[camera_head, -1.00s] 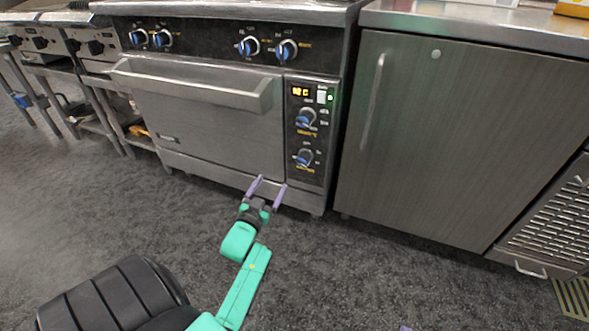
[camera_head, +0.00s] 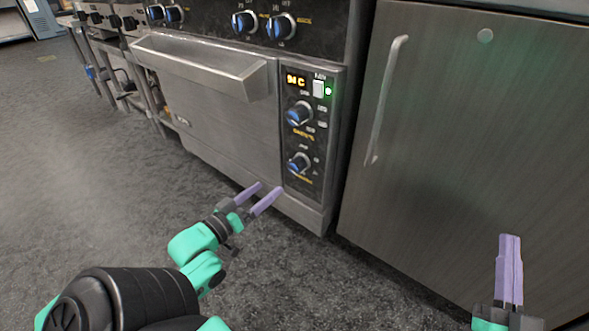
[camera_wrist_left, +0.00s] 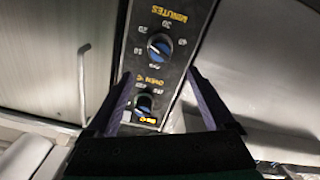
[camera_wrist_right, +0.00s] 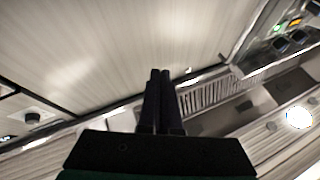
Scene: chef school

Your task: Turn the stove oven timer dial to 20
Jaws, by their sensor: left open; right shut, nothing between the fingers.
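The stove oven's timer dial (camera_head: 299,163) is the lower blue-and-black knob on the narrow control panel. In the left wrist view, upside down, this dial (camera_wrist_left: 160,46) sits beside the yellow word MINUTES and numbers including 10, 20, 30 and 40; I cannot tell its exact setting. The oven temperature dial (camera_head: 299,113) is above it in the head view. My left gripper (camera_head: 262,191) is open and empty, below and left of the timer dial, apart from it. My right gripper (camera_head: 509,238) is shut and empty, low in front of the grey cabinet.
The oven door handle (camera_head: 200,65) juts out left of the panel. A grey cabinet (camera_head: 460,130) with a vertical handle (camera_head: 386,100) stands to the right. Several burner knobs line the upper stove front. A lit display (camera_head: 296,80) tops the panel. Floor before the oven is clear.

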